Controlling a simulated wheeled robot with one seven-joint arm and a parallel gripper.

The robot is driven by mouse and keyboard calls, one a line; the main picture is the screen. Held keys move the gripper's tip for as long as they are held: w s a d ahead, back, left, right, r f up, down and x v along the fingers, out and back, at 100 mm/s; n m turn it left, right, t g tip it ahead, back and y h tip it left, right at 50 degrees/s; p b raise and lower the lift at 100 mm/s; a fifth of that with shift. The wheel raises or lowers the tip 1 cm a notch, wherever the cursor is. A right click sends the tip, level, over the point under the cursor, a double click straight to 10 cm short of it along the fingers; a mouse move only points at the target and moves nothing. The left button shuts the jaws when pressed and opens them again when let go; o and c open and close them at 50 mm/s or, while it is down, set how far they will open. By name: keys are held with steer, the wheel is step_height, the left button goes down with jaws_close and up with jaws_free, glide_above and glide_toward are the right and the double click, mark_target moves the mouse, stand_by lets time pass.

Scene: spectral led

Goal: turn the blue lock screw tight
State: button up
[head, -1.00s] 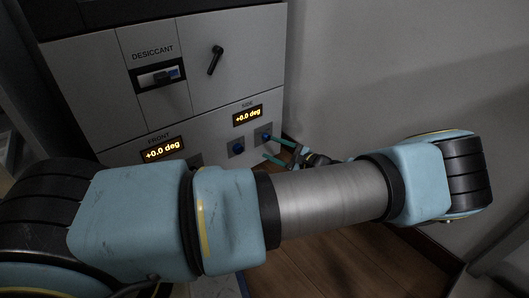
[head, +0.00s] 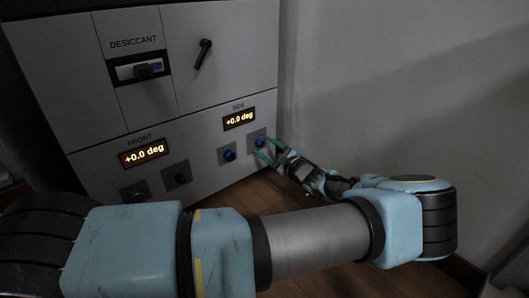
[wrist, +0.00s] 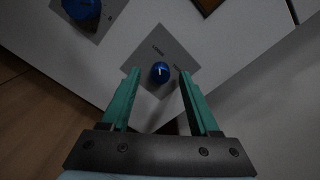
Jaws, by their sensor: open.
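The blue lock screw (head: 259,142) is a small round knob on a grey square plate, low at the right end of the cabinet front. In the wrist view the screw (wrist: 160,73) shows a white mark and faint lettering on its plate, one word looking like "LOOSE". My gripper (head: 262,147) has two teal fingers pointing at the cabinet. In the wrist view the open gripper (wrist: 159,74) has a finger on either side of the screw, with visible gaps. I cannot tell how far the tips are from the plate.
A larger blue knob (head: 228,155) sits left of the screw. The SIDE display (head: 239,119) and FRONT display (head: 144,153) both read +0.0 deg. Black knobs (head: 177,178) sit below FRONT. A black handle (head: 203,54) is above. A grey wall (head: 400,90) stands at right.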

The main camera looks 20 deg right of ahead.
steer(key=shift+w+a, duration=0.1)
steer(key=shift+w, duration=0.3)
steer(key=shift+c, duration=0.3)
jaws_close()
